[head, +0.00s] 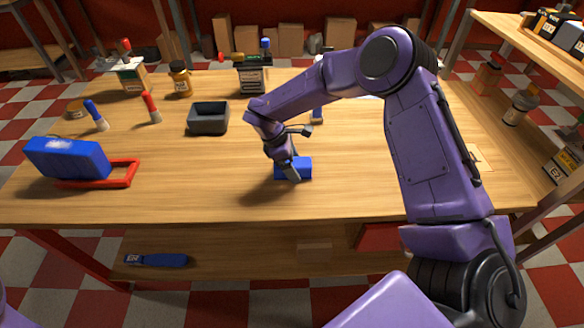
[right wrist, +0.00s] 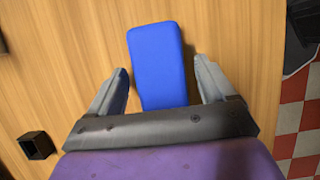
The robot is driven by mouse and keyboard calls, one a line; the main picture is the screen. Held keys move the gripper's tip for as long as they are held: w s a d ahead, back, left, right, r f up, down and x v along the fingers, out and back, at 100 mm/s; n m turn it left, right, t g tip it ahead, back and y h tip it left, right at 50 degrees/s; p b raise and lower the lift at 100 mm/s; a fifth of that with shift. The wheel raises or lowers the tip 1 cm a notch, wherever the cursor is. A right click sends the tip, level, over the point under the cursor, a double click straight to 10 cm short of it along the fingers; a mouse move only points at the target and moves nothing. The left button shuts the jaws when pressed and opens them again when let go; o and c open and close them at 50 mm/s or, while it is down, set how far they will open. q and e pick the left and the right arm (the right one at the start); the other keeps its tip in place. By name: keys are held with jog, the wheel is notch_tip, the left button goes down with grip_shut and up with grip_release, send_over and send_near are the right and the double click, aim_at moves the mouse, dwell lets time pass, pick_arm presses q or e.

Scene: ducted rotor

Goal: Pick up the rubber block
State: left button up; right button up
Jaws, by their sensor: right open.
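The rubber block, a plain blue block (head: 303,168), lies on the wooden table near its front middle. In the right wrist view the block (right wrist: 158,62) lies lengthwise between the two fingers, with a gap on each side and its far end past the fingertips. My right gripper (head: 287,172) is open over the block, pointing down, and hides part of it in the head view. Its grey fingers also show in the right wrist view (right wrist: 162,78). Whether the fingertips reach down beside the block is hard to tell. My left gripper is not in view.
A dark open tray (head: 208,118) stands behind and left of the block. A large blue piece (head: 68,158) with a red frame (head: 124,174) is at the left. Bottles and red- and blue-capped tubes stand further back. The table around the block is clear.

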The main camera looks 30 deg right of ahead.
aim_at(296, 163)
jog(key=shift+f+b, duration=0.2)
jog(key=shift+b, duration=0.1)
dwell(0.4)
jog(key=c, duration=1.2)
jog(key=shift+r+p, duration=0.3)
jog(key=shift+p, duration=0.05)
jog(key=shift+r+p, duration=0.25)
jog(key=shift+p, duration=0.2)
jog(key=r, duration=0.1)
jog(key=r+b, duration=0.1)
jog(key=r, duration=0.1)
jog(key=shift+s+a+b, duration=0.1)
jog(key=shift+a+b, duration=0.1)
jog(key=shift+b, duration=0.1)
jog(key=s+a+r+b, duration=0.4)
jog(key=s+a+r, duration=0.5)
jog(key=shift+s+a+r, duration=0.3)
jog(key=shift+a, duration=0.05)
